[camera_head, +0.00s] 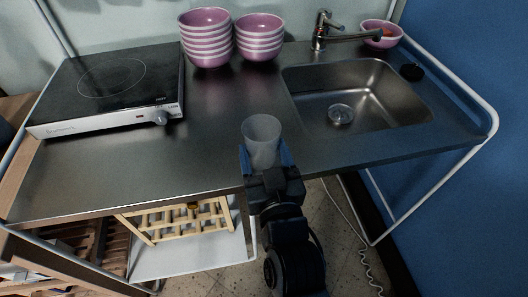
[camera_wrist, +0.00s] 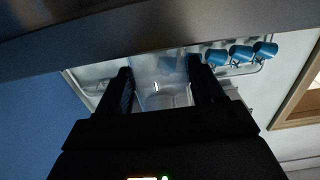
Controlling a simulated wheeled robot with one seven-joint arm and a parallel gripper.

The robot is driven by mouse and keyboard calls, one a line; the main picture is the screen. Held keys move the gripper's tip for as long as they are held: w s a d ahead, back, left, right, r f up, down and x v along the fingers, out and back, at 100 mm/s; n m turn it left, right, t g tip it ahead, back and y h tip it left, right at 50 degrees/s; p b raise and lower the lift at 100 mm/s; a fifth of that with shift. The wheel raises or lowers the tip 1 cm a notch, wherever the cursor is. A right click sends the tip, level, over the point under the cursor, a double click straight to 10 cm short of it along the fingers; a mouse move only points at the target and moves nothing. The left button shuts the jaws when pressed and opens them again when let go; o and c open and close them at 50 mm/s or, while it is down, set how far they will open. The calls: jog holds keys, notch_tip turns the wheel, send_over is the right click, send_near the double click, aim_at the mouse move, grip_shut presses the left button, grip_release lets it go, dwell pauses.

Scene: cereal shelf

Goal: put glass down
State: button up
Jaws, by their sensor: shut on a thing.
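A clear, pale glass (camera_head: 262,140) is held between the two fingers of my gripper (camera_head: 265,163) at the front edge of the steel counter (camera_head: 205,140). In the head view the glass has its round rim up and overlaps the counter's front part, left of the sink. In the wrist view the glass (camera_wrist: 160,82) sits between the dark fingers of my gripper (camera_wrist: 163,88), and the counter edge (camera_wrist: 130,40) crosses the top. I cannot tell whether the base touches the counter.
A hotplate (camera_head: 112,88) stands at the left. Stacked pink-and-white bowls (camera_head: 206,40) stand at the back. The sink (camera_head: 352,95), with its faucet (camera_head: 322,35), is to the right. The counter between hotplate and sink is clear. Blue cups (camera_wrist: 240,54) hang in the wrist view.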

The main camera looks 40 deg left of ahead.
jog(key=shift+f, duration=0.2)
jog(key=o, duration=1.4)
jog(key=shift+r, duration=0.1)
jog(key=shift+r, duration=0.15)
jog(key=shift+s+d, duration=0.2)
jog(key=b+v, duration=0.1)
jog(key=v, duration=1)
jog(key=shift+s+d+r, duration=0.1)
jog(key=shift+s+d, duration=0.05)
jog(key=shift+d, duration=0.05)
